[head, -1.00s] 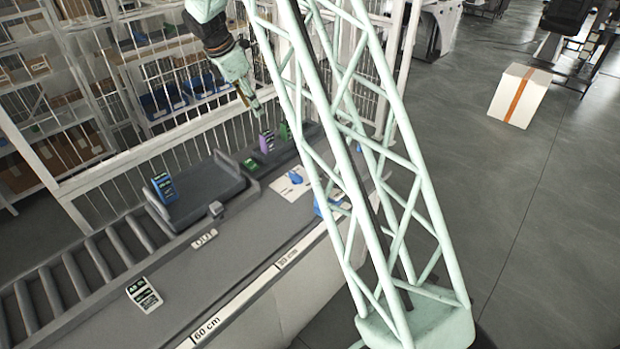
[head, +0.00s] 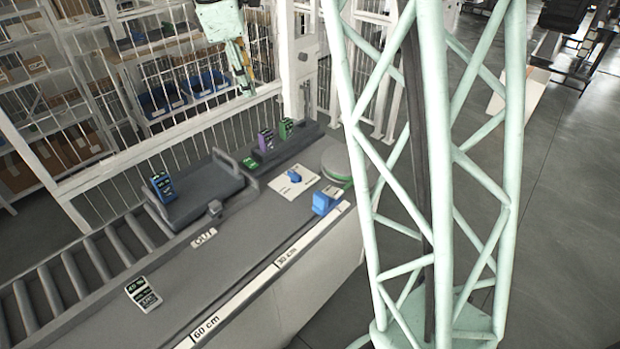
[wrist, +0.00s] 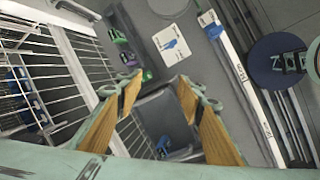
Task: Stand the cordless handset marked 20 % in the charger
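My gripper (head: 245,88) is open and empty, in the air beyond the bench near the fence. Its two tan fingers stand apart in the wrist view (wrist: 159,82). A blue handset with a dark face (head: 162,187) stands on a grey tray (head: 208,203); it shows small in the wrist view (wrist: 163,147). A purple handset (head: 266,141) and a green handset (head: 286,128) stand upright in a dark holder (head: 292,144), perhaps the charger. A dark-and-white piece (head: 143,294), seemingly reading 40 %, lies on the bench front. I cannot read a 20 % mark on any handset.
A white card (head: 285,188) with a blue piece lies on the bench. A blue block (head: 325,201) and a round grey disc (head: 347,157) are to its right. A roller track (head: 88,265) runs left. A barred fence (head: 160,150) stands behind. The bench middle is clear.

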